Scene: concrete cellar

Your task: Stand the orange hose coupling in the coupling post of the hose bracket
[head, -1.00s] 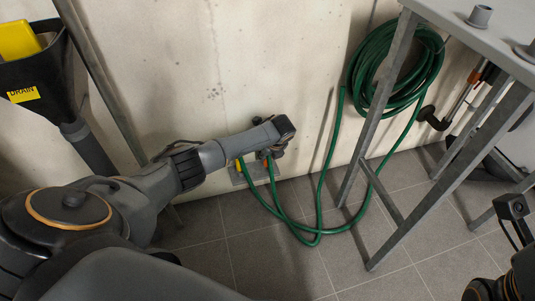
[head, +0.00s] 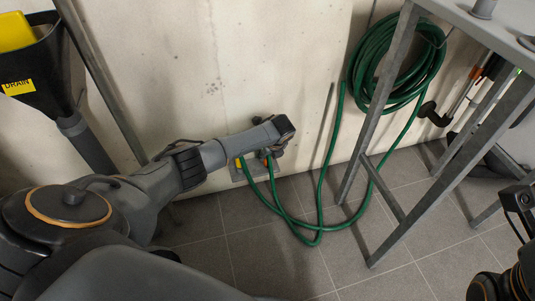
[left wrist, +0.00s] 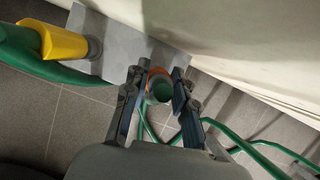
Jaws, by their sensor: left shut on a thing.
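My left gripper (head: 283,130) reaches down to the hose bracket near the wall. In the left wrist view its two fingers (left wrist: 158,95) are shut on the orange hose coupling (left wrist: 154,72), whose orange part shows between them with a round grey and green end. In the head view only a little of the orange coupling (head: 263,155) shows below the gripper. The grey plate of the hose bracket (left wrist: 122,38) lies beside and beyond the coupling. The coupling post is hidden, so I cannot tell whether the coupling is in it. My right arm's dark parts (head: 489,288) show only at the lower right.
A yellow coupling (left wrist: 62,42) with a green hose stands on the bracket's left side. Green hose (head: 316,215) loops over the tiles to a coil (head: 362,78) on the wall. A grey table (head: 385,140) stands right. A black drain funnel (head: 45,70) is at left.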

